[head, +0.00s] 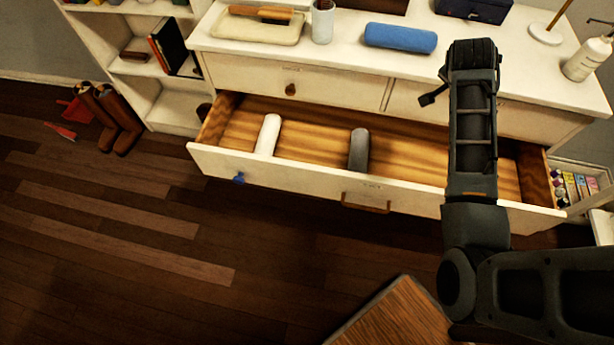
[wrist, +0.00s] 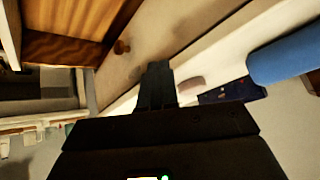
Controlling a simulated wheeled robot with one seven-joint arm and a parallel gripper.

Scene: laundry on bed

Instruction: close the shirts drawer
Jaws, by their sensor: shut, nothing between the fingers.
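A long lower drawer (head: 280,170) of the white dresser stands pulled out, with its wooden inside showing. Its front has a blue knob (head: 239,178) at the left and a brown handle (head: 366,203) near the middle. Its label is too small to read. A white roll (head: 268,134) and a grey roll (head: 359,150) lie inside. In the wrist view, my gripper (wrist: 157,82) is shut and empty, in front of a pale face with a brown knob (wrist: 122,46). In the head view, my arm hides part of the drawer's right side; fingertips are not clear there.
The dresser top (head: 345,52) carries a tray (head: 258,26), a cup (head: 322,22), a blue roll (head: 400,38) and a white bottle (head: 588,58). Boots (head: 113,118) stand by the shelf. A wooden surface (head: 398,318) is at the front. Floor left of it is clear.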

